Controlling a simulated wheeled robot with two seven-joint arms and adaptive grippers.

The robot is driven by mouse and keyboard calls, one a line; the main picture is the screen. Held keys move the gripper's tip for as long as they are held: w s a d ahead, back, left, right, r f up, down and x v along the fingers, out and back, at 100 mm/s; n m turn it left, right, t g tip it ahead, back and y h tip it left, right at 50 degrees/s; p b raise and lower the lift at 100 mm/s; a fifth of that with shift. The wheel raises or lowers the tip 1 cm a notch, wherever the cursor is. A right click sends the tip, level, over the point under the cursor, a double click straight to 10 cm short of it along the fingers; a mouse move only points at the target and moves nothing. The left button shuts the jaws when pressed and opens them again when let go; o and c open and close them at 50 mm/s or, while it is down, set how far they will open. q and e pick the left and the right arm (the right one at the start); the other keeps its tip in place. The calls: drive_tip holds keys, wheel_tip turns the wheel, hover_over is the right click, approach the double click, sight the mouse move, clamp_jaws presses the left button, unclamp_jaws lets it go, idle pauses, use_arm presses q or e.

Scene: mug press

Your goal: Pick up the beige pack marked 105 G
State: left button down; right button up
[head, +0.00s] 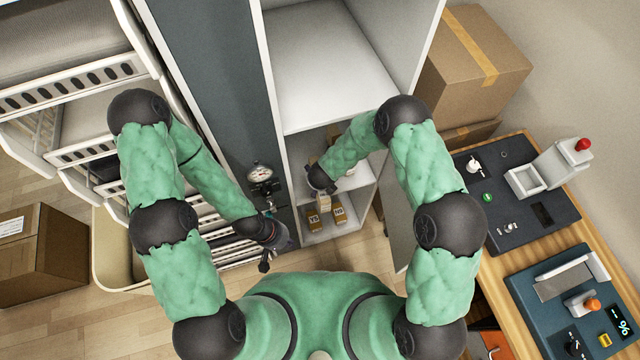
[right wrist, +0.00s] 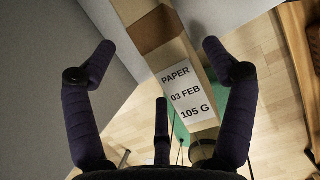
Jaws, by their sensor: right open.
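The beige pack marked PAPER, 03 FEB, 105 G (right wrist: 188,92) fills the upper middle of the right wrist view, with its white label facing the camera. My right gripper (right wrist: 158,50) is open, its fingers apart to the left and right of the pack, with a third finger below. No finger visibly closes on the pack. In the head view my right gripper (head: 322,182) reaches into the lower shelf bay and its fingers are hard to make out. My left gripper (head: 271,257) hangs left of the shelf; its jaw opening is unclear.
Two small brown packs (head: 314,218) (head: 339,214) stand at the front of the shelf bay (head: 315,237). Grey walls are close around the right gripper. A dial gauge (head: 260,173) is to the left. A wooden bench (head: 535,250) with devices stands right.

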drive_tip(key=shift+w+b+x, duration=0.1)
drive_tip(key=shift+b+x, duration=0.05)
drive_tip(key=shift+x, duration=1.2)
drive_tip(key=shift+w+b+x, duration=0.15)
drive_tip(key=shift+x, duration=1.2)
drive_tip(key=shift+r, duration=0.1)
drive_tip(key=c, duration=1.6)
